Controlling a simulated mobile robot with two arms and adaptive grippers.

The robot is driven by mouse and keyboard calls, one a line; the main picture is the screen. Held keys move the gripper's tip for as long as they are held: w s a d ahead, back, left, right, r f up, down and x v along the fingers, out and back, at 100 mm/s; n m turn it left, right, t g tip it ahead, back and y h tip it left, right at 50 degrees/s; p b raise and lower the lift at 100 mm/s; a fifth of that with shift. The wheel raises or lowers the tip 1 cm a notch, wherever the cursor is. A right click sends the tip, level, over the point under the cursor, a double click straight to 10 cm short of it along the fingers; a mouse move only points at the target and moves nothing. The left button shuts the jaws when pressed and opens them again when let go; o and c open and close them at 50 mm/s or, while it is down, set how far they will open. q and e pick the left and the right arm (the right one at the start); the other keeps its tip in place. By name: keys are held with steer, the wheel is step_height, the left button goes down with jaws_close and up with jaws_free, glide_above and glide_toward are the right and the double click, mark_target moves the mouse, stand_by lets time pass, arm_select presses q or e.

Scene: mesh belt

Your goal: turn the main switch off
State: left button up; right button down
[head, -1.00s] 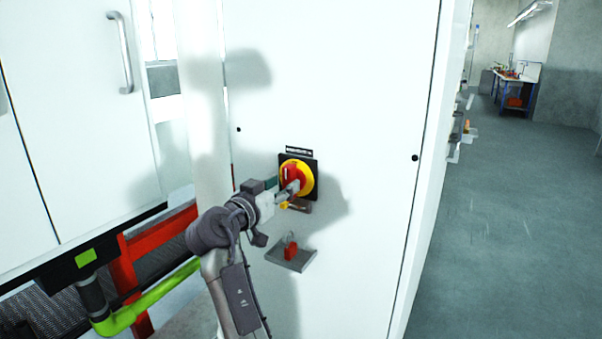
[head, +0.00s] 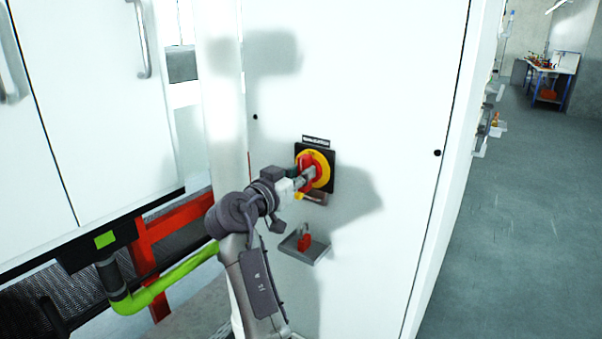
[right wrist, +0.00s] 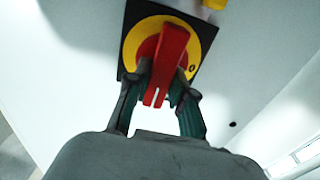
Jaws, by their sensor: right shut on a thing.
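The main switch is a red handle (head: 304,163) on a yellow disc (head: 324,167) with a black square plate, set on a white cabinet door. My right gripper (head: 304,181) reaches it from the lower left. In the right wrist view the two fingers of my right gripper (right wrist: 162,80) are on either side of the red handle (right wrist: 170,50), shut on it. There the handle slants, its upper end leaning right, and a "0" mark shows on the yellow disc (right wrist: 131,47) to its right. My left gripper is not in view.
A small grey shelf (head: 320,250) with a red padlock (head: 304,242) sticks out of the door below the switch. A green-yellow tube (head: 165,285) and a red frame (head: 150,262) stand at the left. Open floor (head: 515,230) lies to the right.

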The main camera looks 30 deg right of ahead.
steer(key=shift+r+n, duration=0.1)
steer(key=shift+n, duration=0.3)
steer(key=n+p, duration=0.1)
steer(key=n, duration=0.2)
steer(key=shift+w+p, duration=0.1)
steer(key=shift+p, duration=0.2)
steer(key=n+p, duration=0.1)
steer(key=n, duration=0.1)
steer(key=n+p, duration=0.2)
steer(key=n, duration=0.1)
steer(key=shift+w+a, duration=0.1)
steer(key=shift+w, duration=0.1)
steer(key=n+p, duration=0.4)
steer(key=n, duration=0.1)
steer(key=shift+w+n, duration=0.1)
steer(key=shift+n, duration=0.3)
steer(key=n+p, duration=0.2)
steer(key=n, duration=0.1)
steer(key=shift+f+p, duration=0.25)
steer(key=shift+p, duration=0.1)
steer(key=shift+f+n, duration=0.15)
steer(key=shift+n, duration=0.25)
steer(key=c, duration=1)
jaws_free()
steer(key=shift+f, duration=0.1)
